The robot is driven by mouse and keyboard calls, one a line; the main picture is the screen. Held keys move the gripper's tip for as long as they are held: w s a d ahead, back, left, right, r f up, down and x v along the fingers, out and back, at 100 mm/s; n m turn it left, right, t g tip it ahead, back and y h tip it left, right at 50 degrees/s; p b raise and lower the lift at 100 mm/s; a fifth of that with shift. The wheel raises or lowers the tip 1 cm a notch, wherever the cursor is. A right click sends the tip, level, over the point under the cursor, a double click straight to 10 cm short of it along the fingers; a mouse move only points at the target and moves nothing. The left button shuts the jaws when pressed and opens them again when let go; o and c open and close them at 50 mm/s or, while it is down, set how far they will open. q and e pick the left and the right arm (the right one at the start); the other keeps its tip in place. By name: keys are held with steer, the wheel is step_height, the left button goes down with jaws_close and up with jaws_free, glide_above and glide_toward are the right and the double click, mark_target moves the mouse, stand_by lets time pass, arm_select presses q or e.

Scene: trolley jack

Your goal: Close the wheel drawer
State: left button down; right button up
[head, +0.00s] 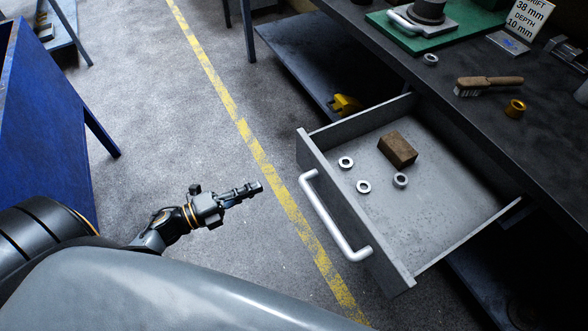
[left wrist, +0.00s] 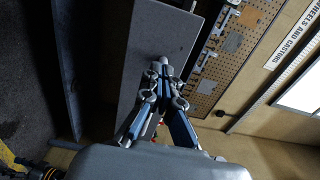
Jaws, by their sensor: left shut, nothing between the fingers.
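The wheel drawer (head: 440,200) stands pulled out from under the dark workbench in the head view. Its grey front panel carries a silver bar handle (head: 335,215). Inside lie a brown block (head: 397,150) and three metal rings, one of them here (head: 363,186). My left gripper (head: 258,187) is shut and empty, left of the handle with a visible gap of floor between them. In the left wrist view the shut fingers (left wrist: 163,72) point toward a grey panel (left wrist: 165,25), which seems to be the drawer front. My right gripper is not in view.
The workbench (head: 480,120) holds a brush (head: 488,85), a brass ring (head: 515,108) and a green mat (head: 400,32). A yellow object (head: 345,104) sits on the lower shelf. A blue table (head: 50,110) stands at left. The floor between is clear.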

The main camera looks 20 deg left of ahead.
arm_select(q)
steer(key=p, duration=0.1)
glide_toward(307, 164)
steer(key=x, duration=0.3)
steer(key=p+x, duration=0.1)
steer(key=x, duration=0.1)
steer(key=shift+w+d+r, duration=0.25)
steer(key=shift+w+r, duration=0.05)
steer(key=shift+w+d+f, duration=0.15)
steer(key=shift+w+d, duration=0.3)
steer(key=shift+w, duration=0.05)
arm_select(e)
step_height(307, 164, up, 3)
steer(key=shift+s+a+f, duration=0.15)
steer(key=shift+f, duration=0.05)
